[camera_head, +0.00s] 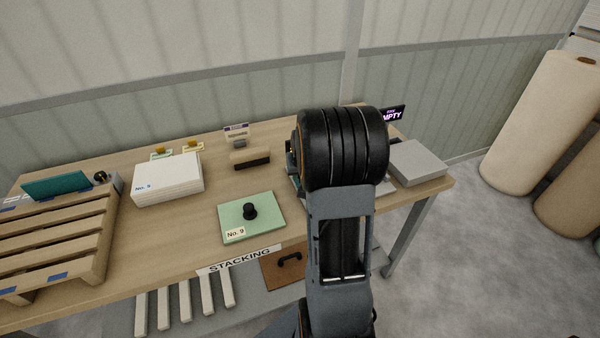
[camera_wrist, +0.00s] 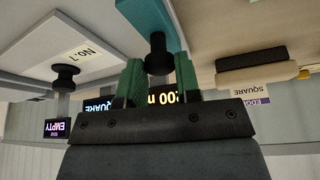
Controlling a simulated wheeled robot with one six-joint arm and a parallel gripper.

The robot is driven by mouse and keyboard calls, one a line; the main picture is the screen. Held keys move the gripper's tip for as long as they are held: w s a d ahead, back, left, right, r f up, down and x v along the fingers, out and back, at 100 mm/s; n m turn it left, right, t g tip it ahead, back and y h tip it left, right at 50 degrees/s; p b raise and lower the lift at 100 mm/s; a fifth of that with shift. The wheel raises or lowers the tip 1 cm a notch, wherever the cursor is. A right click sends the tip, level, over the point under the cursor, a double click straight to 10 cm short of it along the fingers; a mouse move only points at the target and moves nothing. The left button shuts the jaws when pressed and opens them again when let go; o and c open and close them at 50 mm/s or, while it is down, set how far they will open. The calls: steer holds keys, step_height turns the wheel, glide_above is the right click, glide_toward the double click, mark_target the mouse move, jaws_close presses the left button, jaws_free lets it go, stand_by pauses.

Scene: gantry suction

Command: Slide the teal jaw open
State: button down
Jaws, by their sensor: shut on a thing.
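The teal jaw (camera_wrist: 152,22) is a teal bar at the top middle of the wrist view, with a black knob (camera_wrist: 158,50) on it. My gripper (camera_wrist: 159,64) has green fingers, one on each side of this knob, and is shut on it. Part of the knob is hidden between the fingers. In the head view my dark arm covers the gripper and nearly all of the jaw, so how far the jaw stands open cannot be told there.
A white plate marked No. 7 (camera_wrist: 75,38) with a black knob lies beside the jaw. A dark-faced wooden block (camera_head: 250,158), a green No. 9 plate (camera_head: 270,213), a white stack (camera_head: 165,183) and a pallet (camera_head: 60,237) share the bench. An EMPTY display (camera_head: 393,115) stands behind.

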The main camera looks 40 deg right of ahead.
steer(key=shift+a, duration=0.1)
steer(key=c, duration=1)
jaws_free()
steer(key=shift+w+a, duration=0.1)
steer(key=shift+a, duration=0.1)
steer(key=shift+o, duration=1)
steer(key=shift+d, duration=0.1)
steer(key=v, duration=1.3)
steer(key=shift+r, duration=0.35)
steer(key=s+a+f+n+y, duration=0.1)
steer(key=s+a+n, duration=0.2)
steer(key=a, duration=0.8)
steer(key=s+a+f+n+y, duration=0.1)
steer(key=s+a+f+n, duration=0.1)
steer(key=s+a, duration=0.6)
steer(key=a+n, duration=0.1)
steer(key=a, duration=0.2)
